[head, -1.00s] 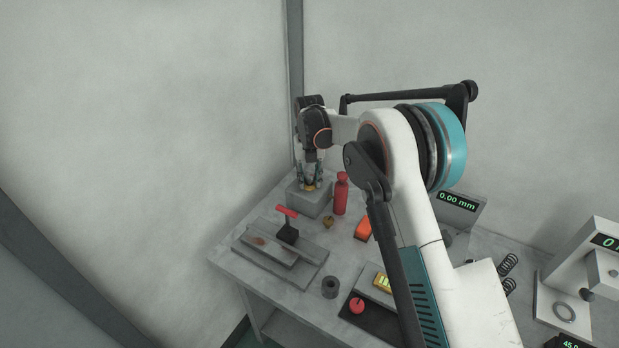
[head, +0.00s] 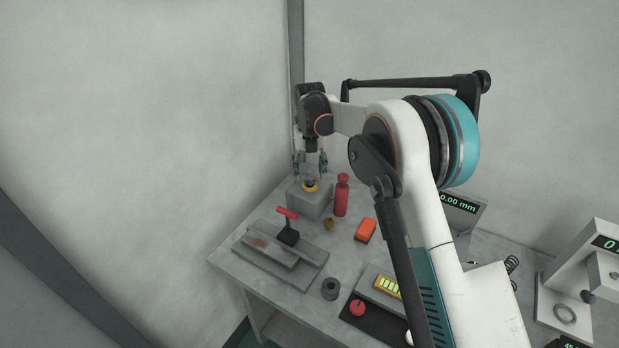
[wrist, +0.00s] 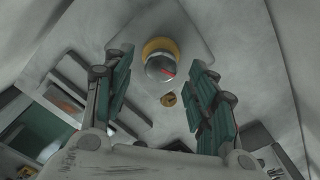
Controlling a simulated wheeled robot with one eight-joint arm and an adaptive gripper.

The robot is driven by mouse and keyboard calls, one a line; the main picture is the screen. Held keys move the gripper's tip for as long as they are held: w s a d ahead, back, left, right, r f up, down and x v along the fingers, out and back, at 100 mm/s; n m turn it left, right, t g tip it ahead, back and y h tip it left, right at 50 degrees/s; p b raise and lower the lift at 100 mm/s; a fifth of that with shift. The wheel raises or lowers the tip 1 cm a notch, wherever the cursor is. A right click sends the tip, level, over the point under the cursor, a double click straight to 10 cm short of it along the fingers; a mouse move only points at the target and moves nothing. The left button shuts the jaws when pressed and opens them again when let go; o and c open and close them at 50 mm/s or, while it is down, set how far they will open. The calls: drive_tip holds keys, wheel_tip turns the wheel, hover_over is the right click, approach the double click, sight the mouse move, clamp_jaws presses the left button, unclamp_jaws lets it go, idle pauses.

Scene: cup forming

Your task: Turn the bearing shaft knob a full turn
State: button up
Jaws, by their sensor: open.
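The bearing shaft knob (wrist: 161,68) is a round grey knob with a red mark, set in a yellow ring (wrist: 158,46). In the wrist view it lies beyond and between my open fingers, with nothing held. In the head view the yellow ring (head: 310,186) shows on top of the grey block (head: 308,203) at the table's back corner. My gripper (head: 310,176) points down above it, apart from it. It also shows in the wrist view (wrist: 162,88), with its two teal-padded fingers spread wide. The red mark points to the right in the wrist view.
A red bottle (head: 341,196) stands close to the right of the block. A small brass piece (head: 328,224), an orange box (head: 365,230) and a red-handled tool (head: 288,228) on a grey plate lie nearer. Walls stand close behind the corner.

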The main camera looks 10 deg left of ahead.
sight(310, 177)
wheel_tip(310, 177, up, 8)
idle(0.5)
wheel_tip(310, 177, down, 12)
drive_tip(key=m+b, duration=0.1)
drive_tip(key=m, duration=3.4)
drive_tip(key=shift+m+b, duration=0.3)
drive_tip(key=shift+m, duration=0.1)
